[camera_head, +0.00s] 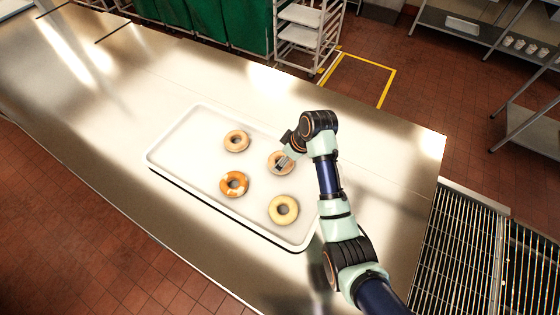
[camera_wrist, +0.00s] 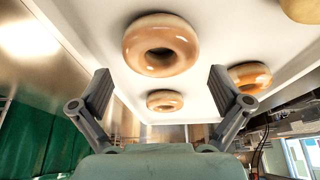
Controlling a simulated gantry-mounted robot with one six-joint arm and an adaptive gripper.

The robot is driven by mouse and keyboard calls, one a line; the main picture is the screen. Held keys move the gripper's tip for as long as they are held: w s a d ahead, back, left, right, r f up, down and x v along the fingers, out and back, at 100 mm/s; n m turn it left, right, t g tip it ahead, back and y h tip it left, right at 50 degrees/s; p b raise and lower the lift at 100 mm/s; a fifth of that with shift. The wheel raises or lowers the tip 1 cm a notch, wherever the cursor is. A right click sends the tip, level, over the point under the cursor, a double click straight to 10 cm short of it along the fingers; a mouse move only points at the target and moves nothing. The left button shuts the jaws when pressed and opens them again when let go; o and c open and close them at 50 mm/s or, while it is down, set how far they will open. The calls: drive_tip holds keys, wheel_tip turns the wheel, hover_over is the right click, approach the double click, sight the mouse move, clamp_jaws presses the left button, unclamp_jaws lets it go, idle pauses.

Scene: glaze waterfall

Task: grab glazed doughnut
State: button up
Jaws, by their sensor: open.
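Several ring doughnuts lie on a white tray (camera_head: 190,150). A shiny tan glazed doughnut (camera_head: 271,158) is partly hidden by my gripper (camera_head: 284,160); in the wrist view the same doughnut (camera_wrist: 160,28) is the nearest and largest, just beyond the fingertips. My gripper (camera_wrist: 162,77) is open and empty, its two fingers spread wide on either side of the picture. I see no contact with any doughnut. A second tan doughnut (camera_head: 228,142) lies farther left and also shows small between the fingers in the wrist view (camera_wrist: 165,94).
An orange-brown doughnut (camera_head: 226,186) with whitish patches and a pale yellow doughnut (camera_head: 275,210) lie nearer the tray's front. The tray has a raised rim and sits on a steel table (camera_head: 110,130) with clear room to its left. A wire rack (camera_head: 460,250) stands right.

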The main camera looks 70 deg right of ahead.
drive_tip(key=x, duration=0.3)
drive_tip(key=shift+w+f, duration=0.15)
drive_tip(key=shift+f, duration=0.15)
drive_tip(key=c, duration=0.8)
wheel_tip(320, 180, up, 20)
drive_tip(key=p, duration=0.4)
drive_tip(key=shift+r, duration=0.1)
